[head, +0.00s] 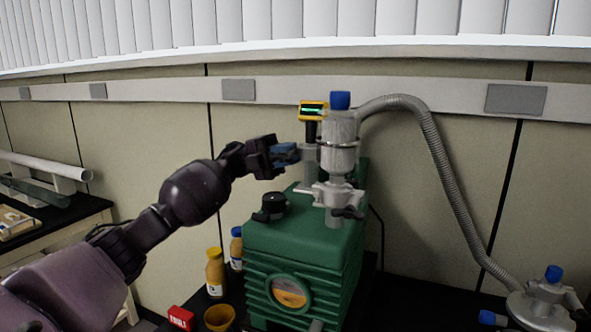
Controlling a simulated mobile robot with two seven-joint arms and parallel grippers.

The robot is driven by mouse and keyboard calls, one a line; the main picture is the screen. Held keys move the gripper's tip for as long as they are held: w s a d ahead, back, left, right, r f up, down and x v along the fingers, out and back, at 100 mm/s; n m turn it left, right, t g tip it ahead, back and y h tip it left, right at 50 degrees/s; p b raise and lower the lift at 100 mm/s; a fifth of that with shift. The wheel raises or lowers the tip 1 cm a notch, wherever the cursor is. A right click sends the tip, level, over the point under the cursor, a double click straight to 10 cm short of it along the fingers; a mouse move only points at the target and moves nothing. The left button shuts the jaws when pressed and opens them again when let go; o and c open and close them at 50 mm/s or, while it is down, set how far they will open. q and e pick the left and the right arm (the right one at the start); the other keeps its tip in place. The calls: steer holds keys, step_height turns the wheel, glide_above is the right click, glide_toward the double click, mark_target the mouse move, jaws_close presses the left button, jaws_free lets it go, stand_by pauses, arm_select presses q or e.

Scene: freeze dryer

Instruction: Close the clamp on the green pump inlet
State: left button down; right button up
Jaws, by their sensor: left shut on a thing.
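The green pump (310,236) stands on the dark bench, with its metal inlet pipe (333,218) rising from the top. A metal clamp (328,194) sits around the inlet joint, with a dark wing nut (348,212) at its right front. I cannot tell from here whether the clamp is fully closed. My left gripper (287,154) reaches in from the left, above and left of the clamp, beside the grey gauge tube. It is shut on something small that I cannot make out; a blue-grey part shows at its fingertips. My right gripper is not in view.
A metal canister (339,143) with a blue cap and a yellow gauge (313,108) stand above the inlet. A corrugated hose (440,160) arches right to a metal vessel (541,307). Bottles (215,273) stand left of the pump. A black knob (272,204) sits on its top.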

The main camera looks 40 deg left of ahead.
arm_select(q)
steer(key=shift+w+a+f+m+g+b, duration=0.15)
steer(key=shift+w+f+m+g+b, duration=0.2)
steer(key=shift+g, duration=0.25)
steer(key=shift+a+r+g+b, duration=0.1)
steer(key=shift+r+g+b, duration=0.15)
steer(key=shift+g+b, duration=0.05)
steer(key=shift+r+m, duration=0.1)
steer(key=shift+m, duration=0.15)
steer(key=c, duration=1.1)
jaws_free()
